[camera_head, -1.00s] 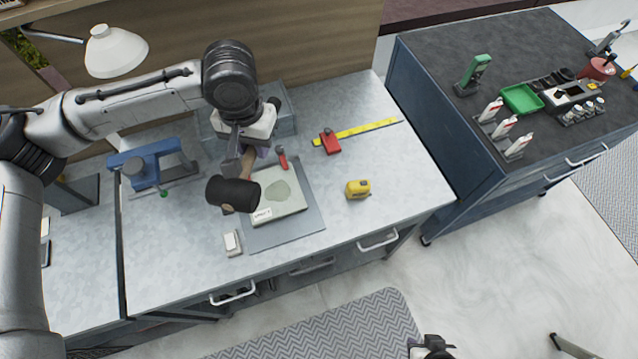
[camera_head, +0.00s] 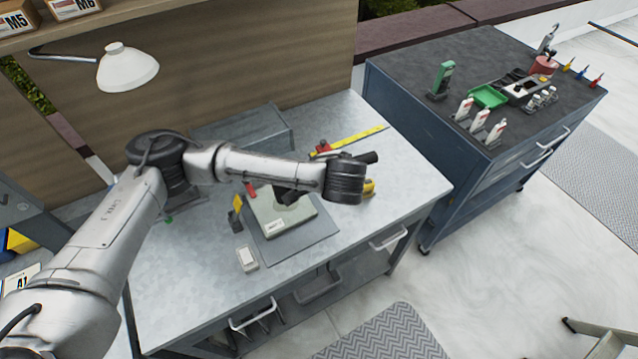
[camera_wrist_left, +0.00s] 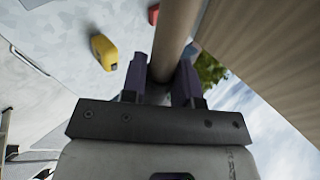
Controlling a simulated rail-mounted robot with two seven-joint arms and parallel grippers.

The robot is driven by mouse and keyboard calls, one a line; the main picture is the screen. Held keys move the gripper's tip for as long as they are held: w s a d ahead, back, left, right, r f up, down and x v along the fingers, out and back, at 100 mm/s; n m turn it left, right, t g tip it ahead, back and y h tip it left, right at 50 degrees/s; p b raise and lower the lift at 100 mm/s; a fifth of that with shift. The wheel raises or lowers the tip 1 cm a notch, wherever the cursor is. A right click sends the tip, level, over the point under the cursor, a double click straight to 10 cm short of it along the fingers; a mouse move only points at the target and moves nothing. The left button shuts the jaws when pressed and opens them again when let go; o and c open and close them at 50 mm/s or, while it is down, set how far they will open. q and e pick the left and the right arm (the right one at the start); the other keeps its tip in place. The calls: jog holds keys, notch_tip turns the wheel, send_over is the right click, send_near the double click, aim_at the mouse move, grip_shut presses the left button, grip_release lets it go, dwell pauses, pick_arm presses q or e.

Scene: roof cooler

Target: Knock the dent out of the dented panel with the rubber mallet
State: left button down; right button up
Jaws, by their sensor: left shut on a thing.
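The pale dented panel (camera_head: 268,219) lies on a grey mat (camera_head: 312,238) on the workbench. My left forearm covers part of the panel, and the dent does not show clearly. My left gripper (camera_wrist_left: 163,80) is shut around the tan mallet handle (camera_wrist_left: 172,40) in the left wrist view. In the head view the gripper is hidden behind my arm. A dark shape below the forearm, which looks like the rubber mallet head (camera_head: 290,196), shows over the panel. I cannot tell whether it touches the panel. My right gripper is not in view.
A yellow tape measure (camera_head: 370,187) lies right of the panel. A small white block (camera_head: 247,259) and a yellow-and-dark piece (camera_head: 238,207) sit left of it. A yellow ruler (camera_head: 358,137) lies behind. A blue cabinet (camera_head: 420,130) stands to the right.

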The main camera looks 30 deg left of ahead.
pick_arm(q)
jog(key=f+m+t, duration=0.1)
jog(key=a+f+m+t+b, duration=0.1)
jog(key=t, duration=0.1)
jog(key=shift+w+t, duration=0.3)
jog(key=shift+w, duration=0.1)
jog(key=f+m+t+b, duration=0.1)
jog(key=f+t+b, duration=0.1)
jog(key=f+b, duration=0.1)
jog(key=s+f+m+t+b, duration=0.1)
jog(key=f+t+b, duration=0.2)
jog(key=b, duration=0.1)
jog(key=a+f+m+t+b, duration=0.1)
jog(key=f+t+b, duration=0.1)
jog(key=f+b, duration=0.1)
jog(key=shift+s+f+m+h, duration=0.2)
jog(key=shift+f+m+h, duration=0.1)
jog(key=shift+h, duration=0.1)
jog(key=shift+b, duration=0.3)
notch_tip(320, 180, up, 6)
jog(key=p, duration=0.5)
jog(key=shift+f, duration=0.1)
